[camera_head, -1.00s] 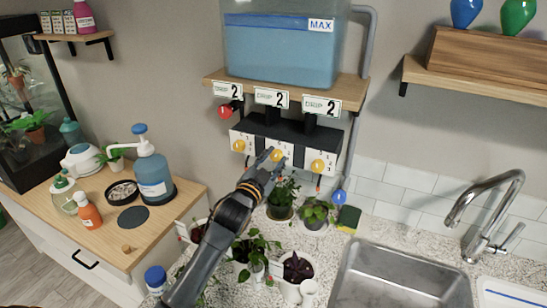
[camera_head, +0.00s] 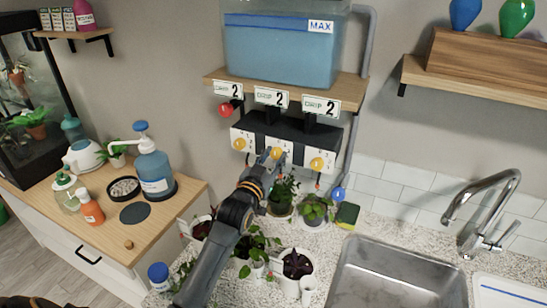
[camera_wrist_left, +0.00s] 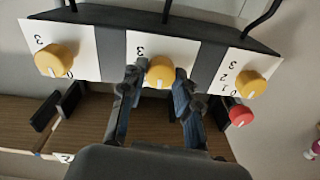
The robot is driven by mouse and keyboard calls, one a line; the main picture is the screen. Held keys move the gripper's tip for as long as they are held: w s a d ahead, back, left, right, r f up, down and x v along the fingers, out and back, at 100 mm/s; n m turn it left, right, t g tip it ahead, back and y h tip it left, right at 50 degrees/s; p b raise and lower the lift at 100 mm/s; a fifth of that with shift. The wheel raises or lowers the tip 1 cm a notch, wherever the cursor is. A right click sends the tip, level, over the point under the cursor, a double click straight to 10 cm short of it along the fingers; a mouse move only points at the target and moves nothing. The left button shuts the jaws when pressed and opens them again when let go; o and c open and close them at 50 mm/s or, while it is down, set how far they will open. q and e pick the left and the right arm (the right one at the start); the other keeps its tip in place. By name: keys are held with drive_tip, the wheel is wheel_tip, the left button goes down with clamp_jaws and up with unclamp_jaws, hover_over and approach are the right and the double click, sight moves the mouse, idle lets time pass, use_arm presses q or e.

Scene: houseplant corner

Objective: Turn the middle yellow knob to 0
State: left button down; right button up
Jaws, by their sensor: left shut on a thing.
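The middle yellow knob (camera_head: 276,152) sits on the white dial face of the middle drip unit, between two like knobs. In the left wrist view the knob (camera_wrist_left: 161,70) has a white pointer mark that points down in the picture. My left gripper (camera_head: 271,157) is shut on this knob, with one finger on each side of it. The left yellow knob (camera_head: 239,145) and the right yellow knob (camera_head: 317,163) are free of the gripper. The middle sign (camera_head: 271,97) above reads DRIP 2. Most dial numbers around the middle knob are hidden. My right gripper is out of view.
A blue water tank (camera_head: 280,50) stands on the shelf above the knobs. A red ball-like knob (camera_head: 225,110) is beside the left unit. Potted plants (camera_head: 297,266) stand on the counter under my left arm. A sink (camera_head: 400,275) lies to the right.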

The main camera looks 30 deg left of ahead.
use_arm(q)
drive_tip(key=c, duration=1)
unclamp_jaws()
drive_tip(key=s, duration=0.8)
drive_tip(key=s+d, duration=0.1)
drive_tip(key=s, duration=0.3)
drive_tip(key=shift+f, duration=0.3)
